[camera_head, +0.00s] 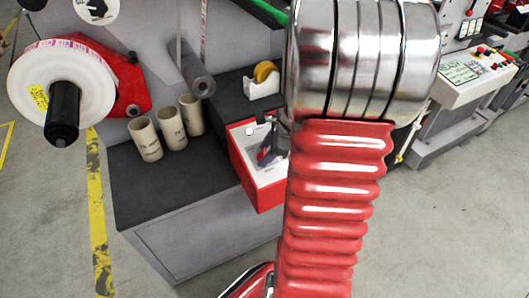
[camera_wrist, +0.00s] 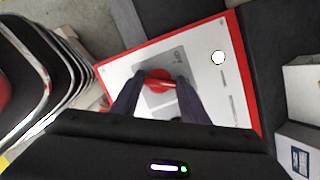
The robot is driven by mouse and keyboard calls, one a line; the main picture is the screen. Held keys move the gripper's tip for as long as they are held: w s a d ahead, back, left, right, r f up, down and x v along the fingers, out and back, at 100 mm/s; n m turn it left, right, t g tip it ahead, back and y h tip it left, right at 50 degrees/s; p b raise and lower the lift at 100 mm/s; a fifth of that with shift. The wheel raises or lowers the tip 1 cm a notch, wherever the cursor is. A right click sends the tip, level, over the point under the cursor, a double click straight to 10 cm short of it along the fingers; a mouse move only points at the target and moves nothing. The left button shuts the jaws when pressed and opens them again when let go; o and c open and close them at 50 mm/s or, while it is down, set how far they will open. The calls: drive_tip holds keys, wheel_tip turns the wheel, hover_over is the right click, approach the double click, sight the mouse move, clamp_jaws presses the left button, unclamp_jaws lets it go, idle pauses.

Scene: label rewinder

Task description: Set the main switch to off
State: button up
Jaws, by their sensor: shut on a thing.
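The main switch (camera_wrist: 158,77) is a red rotary knob on a grey square plate, on the white face of a red-edged control box. In the wrist view my gripper (camera_wrist: 160,82) has its two dark fingers on either side of the knob, shut on it. A lighter bar of the knob shows between the fingertips, slightly tilted. In the head view the control box (camera_head: 248,133) is partly hidden by my red arm, and only part of my gripper (camera_head: 268,155) shows at its panel; the knob itself is hidden there.
A white round button (camera_wrist: 218,58) sits on the same panel. A tape dispenser (camera_head: 262,82) stands behind the box. Several cardboard cores (camera_head: 171,135) stand on the dark bench top (camera_head: 180,182) to the left. A large label roll (camera_head: 60,92) hangs at far left.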

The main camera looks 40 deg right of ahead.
drive_tip(key=shift+a, duration=0.15)
drive_tip(key=shift+c, duration=0.4)
drive_tip(key=shift+n, duration=0.5)
drive_tip(key=n, duration=0.3)
drive_tip(key=n+g, duration=0.1)
drive_tip(key=n, duration=0.1)
drive_tip(key=shift+w+d+y, duration=0.1)
drive_tip(key=shift+d+y, duration=0.15)
drive_tip(key=shift+y, duration=0.15)
drive_tip(key=n, duration=0.3)
drive_tip(key=n+g, duration=0.1)
drive_tip(key=n, duration=0.2)
drive_tip(key=shift+w+r+g, duration=0.15)
drive_tip(key=shift+g, duration=0.15)
drive_tip(key=o, duration=1.1)
drive_tip(key=shift+c, duration=0.2)
